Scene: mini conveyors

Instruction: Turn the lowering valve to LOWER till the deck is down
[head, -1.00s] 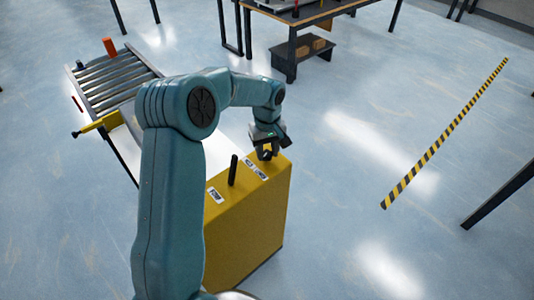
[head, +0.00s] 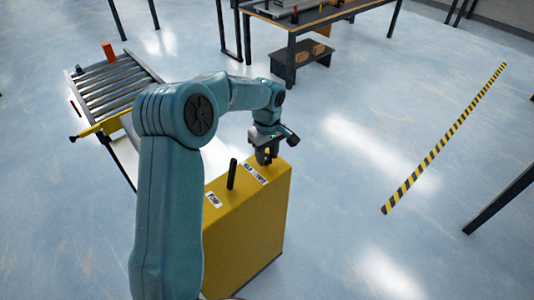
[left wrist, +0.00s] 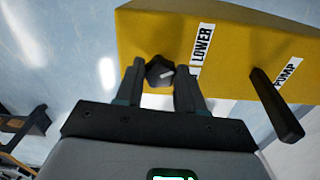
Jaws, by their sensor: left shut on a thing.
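The lowering valve is a dark knob (left wrist: 159,71) with a pale mark, on top of the yellow box (head: 245,225). A white LOWER label (left wrist: 202,45) lies beside it. My left gripper (head: 266,158) is over the far end of the box top, its fingers down around the knob. In the left wrist view the two fingers (left wrist: 159,84) stand on either side of the knob, shut on it. A roller deck (head: 112,88) stands at the left; I cannot tell its height. My right gripper is not in view.
A black pump lever (head: 232,174) stands up on the box near the gripper, with a PUMP label (left wrist: 287,72) beside it. A workbench (head: 300,22) stands at the back. Open floor with a striped yellow-black strip (head: 445,138) lies to the right.

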